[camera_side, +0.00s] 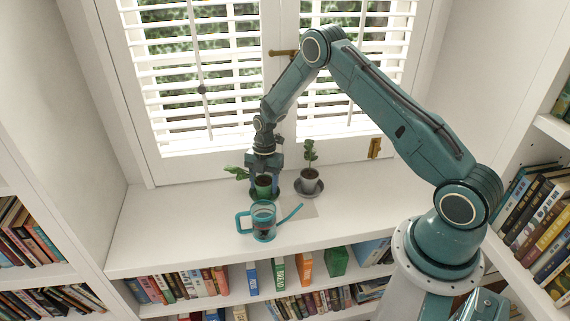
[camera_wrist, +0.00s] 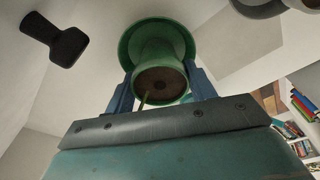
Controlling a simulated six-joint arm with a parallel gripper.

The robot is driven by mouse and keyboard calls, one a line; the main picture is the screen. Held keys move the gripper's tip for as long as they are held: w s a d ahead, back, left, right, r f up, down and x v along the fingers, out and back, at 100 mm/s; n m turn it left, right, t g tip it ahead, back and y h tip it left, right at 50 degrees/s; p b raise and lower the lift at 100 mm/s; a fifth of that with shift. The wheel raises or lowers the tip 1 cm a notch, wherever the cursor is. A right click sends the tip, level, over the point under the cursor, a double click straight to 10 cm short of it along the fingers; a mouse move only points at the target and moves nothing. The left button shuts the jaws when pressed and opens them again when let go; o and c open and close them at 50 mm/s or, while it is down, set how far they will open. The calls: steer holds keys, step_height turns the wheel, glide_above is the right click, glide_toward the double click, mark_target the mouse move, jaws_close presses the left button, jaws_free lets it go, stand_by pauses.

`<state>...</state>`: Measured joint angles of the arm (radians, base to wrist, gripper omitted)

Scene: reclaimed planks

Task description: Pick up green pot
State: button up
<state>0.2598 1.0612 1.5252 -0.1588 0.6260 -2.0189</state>
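The green pot (camera_side: 264,187) stands on a dark green saucer (camera_side: 276,195) on the white sill, with a leafy plant (camera_side: 236,173) showing at its left. My gripper (camera_side: 264,176) points down over it, with one finger on each side. In the wrist view the green pot (camera_wrist: 160,78) with dark soil sits between my blue fingers (camera_wrist: 162,92), in front of its green saucer (camera_wrist: 130,48). The fingers are very close to the pot's sides. I cannot tell whether they press on it. The pot appears to rest on its saucer.
A grey pot (camera_side: 309,186) with a small plant stands close at the right. A teal watering can (camera_side: 264,224) stands in front, spout to the right. Window blinds (camera_side: 205,75) are behind, bookshelves below. The sill's left part (camera_side: 165,225) is clear.

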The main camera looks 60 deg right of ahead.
mark_target(264, 184)
steer(key=shift+c, duration=1.1)
steer(key=shift+r, duration=0.15)
steer(key=shift+s+a+r, duration=0.1)
steer(key=shift+a+r, duration=0.05)
steer(key=shift+r, duration=0.25)
step_height(264, 184, up, 11)
steer(key=s+a, duration=1.4)
steer(key=shift+f, duration=0.3)
steer(key=shift+r, duration=0.2)
steer(key=shift+r, duration=1.3)
steer(key=shift+r, duration=0.15)
